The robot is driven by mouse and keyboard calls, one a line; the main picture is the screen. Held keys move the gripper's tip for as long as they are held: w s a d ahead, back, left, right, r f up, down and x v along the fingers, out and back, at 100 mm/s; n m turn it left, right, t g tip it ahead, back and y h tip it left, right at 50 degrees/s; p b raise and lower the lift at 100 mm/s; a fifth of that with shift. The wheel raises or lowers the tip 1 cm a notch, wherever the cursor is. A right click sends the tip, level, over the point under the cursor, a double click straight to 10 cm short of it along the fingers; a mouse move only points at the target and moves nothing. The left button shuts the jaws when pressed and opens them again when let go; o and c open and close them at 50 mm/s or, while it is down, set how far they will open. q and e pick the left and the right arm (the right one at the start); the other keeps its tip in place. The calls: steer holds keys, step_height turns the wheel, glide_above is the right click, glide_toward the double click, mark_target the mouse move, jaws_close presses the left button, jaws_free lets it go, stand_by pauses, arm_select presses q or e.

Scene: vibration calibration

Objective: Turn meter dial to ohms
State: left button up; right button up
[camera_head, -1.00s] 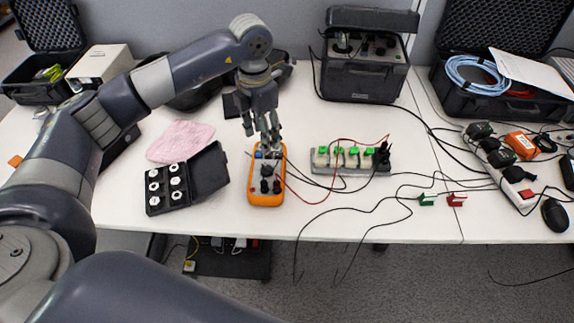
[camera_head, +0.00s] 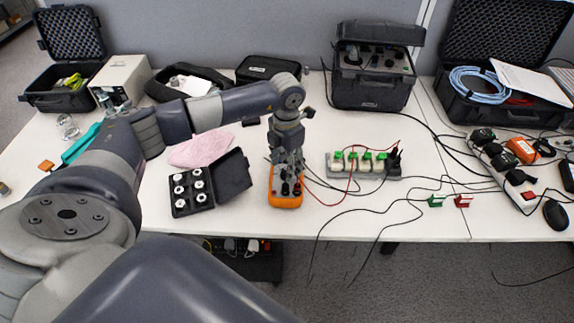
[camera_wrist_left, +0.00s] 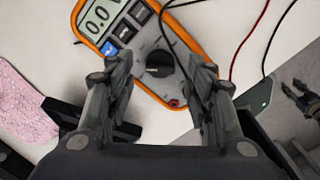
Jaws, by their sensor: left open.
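The orange meter (camera_head: 285,202) lies on the white table in the head view, partly hidden by my left gripper. In the left wrist view the meter (camera_wrist_left: 182,30) shows its display (camera_wrist_left: 100,14), a blue and several dark buttons, and a round black dial (camera_wrist_left: 159,63). The dial's setting is too small to read. My left gripper (camera_head: 287,168) points down over the meter. In the left wrist view my left gripper (camera_wrist_left: 160,75) is open, with a finger on either side of the dial; I cannot tell whether they touch it. My right gripper is not in view.
An open black case with several white knobs (camera_head: 180,190) and a pink cloth (camera_head: 200,148) lie left of the meter. A grey strip with green-topped blocks (camera_head: 365,165) stands to its right. Red and black leads cross the table. The front edge is close below.

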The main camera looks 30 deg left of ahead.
arm_select(q)
step_height(320, 180, down, 2)
steer(key=c, duration=1.1)
steer(key=shift+f+m+b, duration=0.15)
steer(key=shift+m+b, duration=0.2)
steer(key=shift+m, duration=0.05)
steer(key=shift+m+b, duration=0.75)
steer(key=shift+m, duration=0.25)
steer(key=m+b, duration=0.2)
steer(key=m, duration=0.2)
steer(key=shift+m+b, duration=0.45)
steer(key=shift+m, duration=0.05)
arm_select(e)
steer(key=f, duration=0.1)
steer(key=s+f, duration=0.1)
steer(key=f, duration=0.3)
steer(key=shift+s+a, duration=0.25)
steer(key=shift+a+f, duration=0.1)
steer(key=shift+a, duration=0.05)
